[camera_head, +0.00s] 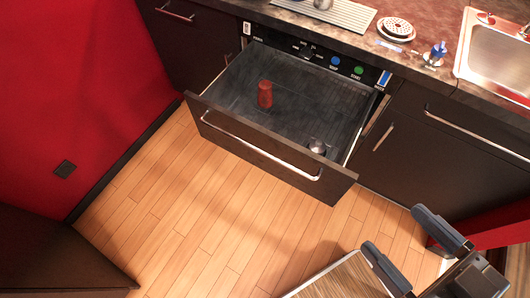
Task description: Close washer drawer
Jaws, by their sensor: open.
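The washer drawer (291,99) is pulled out from under the counter, with its dark front panel (262,149) and silver bar handle (256,146) facing the floor space. A red cup-like object (265,94) stands inside it toward the left. A small metallic cup-like object (317,146) is in its front right corner. My gripper (408,247) is at the lower right, in front of and to the right of the drawer and apart from it. Its two fingers are spread and nothing shows between them.
The counter (350,50) holds a ribbed drying mat (336,12), a round perforated disc (396,28), a small blue-topped item (438,50) and a sink (498,58). Closed dark cabinets flank the drawer. A wooden-topped surface (345,280) is at the bottom. The wood floor (200,215) before the drawer is clear.

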